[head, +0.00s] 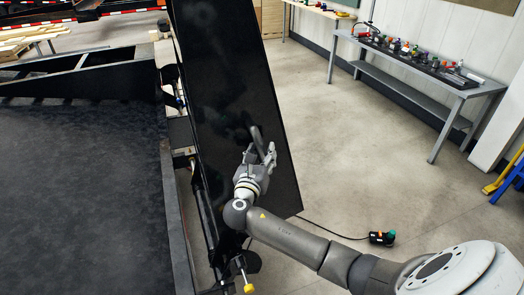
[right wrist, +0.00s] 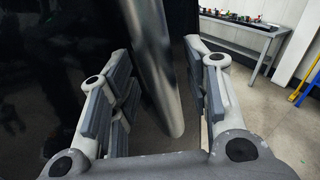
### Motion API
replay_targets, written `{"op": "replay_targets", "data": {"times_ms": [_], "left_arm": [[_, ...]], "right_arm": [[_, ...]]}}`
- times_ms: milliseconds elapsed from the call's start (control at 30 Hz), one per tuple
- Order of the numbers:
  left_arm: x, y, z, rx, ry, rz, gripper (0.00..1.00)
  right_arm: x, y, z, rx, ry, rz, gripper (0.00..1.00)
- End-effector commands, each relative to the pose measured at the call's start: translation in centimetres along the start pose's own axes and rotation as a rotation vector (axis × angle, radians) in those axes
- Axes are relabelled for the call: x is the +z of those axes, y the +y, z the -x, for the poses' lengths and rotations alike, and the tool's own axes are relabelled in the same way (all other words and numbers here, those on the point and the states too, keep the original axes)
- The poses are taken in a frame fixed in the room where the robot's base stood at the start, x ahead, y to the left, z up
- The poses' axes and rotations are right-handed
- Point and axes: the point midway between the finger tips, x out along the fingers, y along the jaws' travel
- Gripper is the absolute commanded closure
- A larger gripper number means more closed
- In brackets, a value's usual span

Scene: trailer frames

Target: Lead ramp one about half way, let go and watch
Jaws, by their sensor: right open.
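The ramp (head: 222,75) is a long black panel beside the trailer deck (head: 80,165), standing steeply tilted along its right edge. It also fills the left of the right wrist view as a dark surface (right wrist: 50,60). A dark rounded bar (right wrist: 155,70), which looks like a handle, stands out in front of the panel. My right gripper (head: 262,158) is open at the ramp's lower part, its fingers on either side of the bar with gaps showing. Whether any finger touches the bar is unclear. My left gripper is out of view.
A grey workbench (head: 415,75) with small coloured items stands at the right wall. A small black device (head: 381,238) lies on the floor with a cable running toward the ramp. Blue and yellow stands (head: 510,180) are at the right edge. The floor between is clear.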

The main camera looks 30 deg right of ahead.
Motion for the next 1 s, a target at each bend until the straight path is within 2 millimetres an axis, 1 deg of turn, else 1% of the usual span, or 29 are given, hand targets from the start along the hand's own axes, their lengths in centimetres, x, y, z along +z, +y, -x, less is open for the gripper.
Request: {"op": "replay_targets", "data": {"times_ms": [100,333,667,700,1000], "left_arm": [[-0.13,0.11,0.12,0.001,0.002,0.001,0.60],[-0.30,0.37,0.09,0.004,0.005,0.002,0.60],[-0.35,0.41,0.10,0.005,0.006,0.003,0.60],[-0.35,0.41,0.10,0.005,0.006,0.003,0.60],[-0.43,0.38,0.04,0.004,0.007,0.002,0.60]], "right_arm": [[-0.05,-0.05,-0.44,-0.001,0.001,0.001,0.56],[-0.07,-0.04,-0.47,-0.001,0.001,0.001,0.56],[-0.06,-0.03,-0.44,-0.001,0.001,0.001,0.98],[-0.06,-0.03,-0.44,-0.001,0.001,0.001,1.00],[0.09,0.18,-0.53,-0.001,-0.002,0.005,1.00]]}}
